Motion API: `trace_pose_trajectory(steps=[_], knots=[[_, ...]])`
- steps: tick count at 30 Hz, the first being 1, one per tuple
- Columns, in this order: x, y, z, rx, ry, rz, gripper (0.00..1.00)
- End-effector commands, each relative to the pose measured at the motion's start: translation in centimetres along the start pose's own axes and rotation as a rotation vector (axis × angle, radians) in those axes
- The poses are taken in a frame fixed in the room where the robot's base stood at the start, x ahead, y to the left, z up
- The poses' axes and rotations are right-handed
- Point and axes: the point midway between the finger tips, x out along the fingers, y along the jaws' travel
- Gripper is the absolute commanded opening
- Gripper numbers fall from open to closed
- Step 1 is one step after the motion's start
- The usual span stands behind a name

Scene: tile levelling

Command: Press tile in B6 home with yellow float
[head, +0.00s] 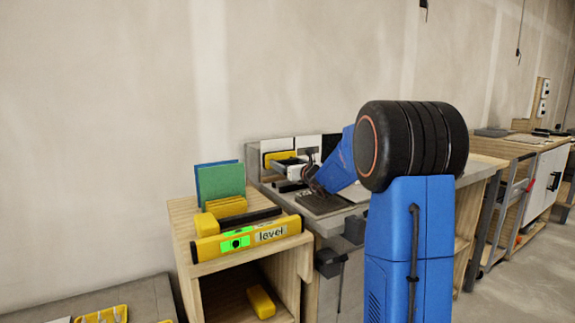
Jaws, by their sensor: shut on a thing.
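My gripper (310,182) is small and dark in the head view, at the end of my blue arm, low over the back bench. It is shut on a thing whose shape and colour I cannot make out. A dark flat slab (322,204) lies on the bench just below it; I cannot tell whether they touch. A yellow piece (279,158) shows behind, to the left of the gripper, partly covered by a pale and black item. I cannot tell whether it is the yellow float. No tile grid or B6 cell can be made out.
A wooden stand (182,222) at the left holds a yellow level (246,239), with green and blue sheets (220,184) upright behind it. A yellow block (261,302) lies on its lower shelf. A wall rises behind. Another bench (528,143) stands right, with open floor before it.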

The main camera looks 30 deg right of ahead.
Motion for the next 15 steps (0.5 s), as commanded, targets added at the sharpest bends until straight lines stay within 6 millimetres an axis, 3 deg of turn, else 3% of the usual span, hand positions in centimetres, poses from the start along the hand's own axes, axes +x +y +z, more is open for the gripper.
trace_pose_trajectory(steps=[15], knots=[[0.59,0.02,0.07,0.000,-0.001,0.000,0.49]])
